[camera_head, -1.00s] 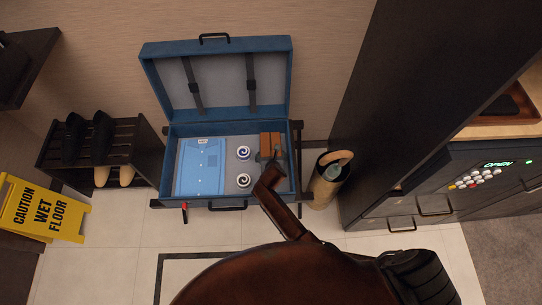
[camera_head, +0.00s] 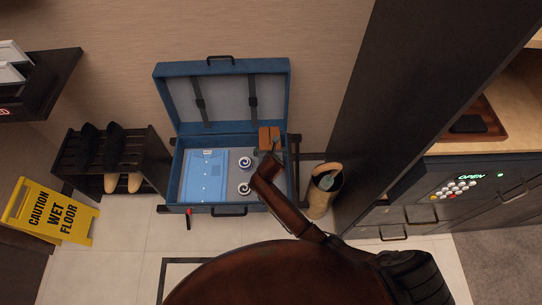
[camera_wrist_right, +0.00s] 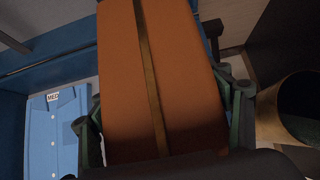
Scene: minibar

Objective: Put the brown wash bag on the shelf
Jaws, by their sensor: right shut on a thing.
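The brown wash bag (camera_head: 269,138) shows at the back right corner of the open blue suitcase (camera_head: 228,210). It also fills the middle of the right wrist view (camera_wrist_right: 180,70), with a dark zip strip along it. My right gripper (camera_head: 273,153) is shut on the bag, with a finger on each side of it in the wrist view. The bag appears slightly raised from the case floor. A dark wall shelf (camera_head: 62,84) with white items on it is at the upper left. My left gripper is not in view.
A blue shirt (camera_head: 204,175) and two round swirled items (camera_head: 245,163) lie in the suitcase. A shoe rack (camera_head: 148,160) and yellow wet floor sign (camera_head: 48,212) stand left. A tan bin (camera_head: 318,202) and a dark cabinet (camera_head: 365,110) are right.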

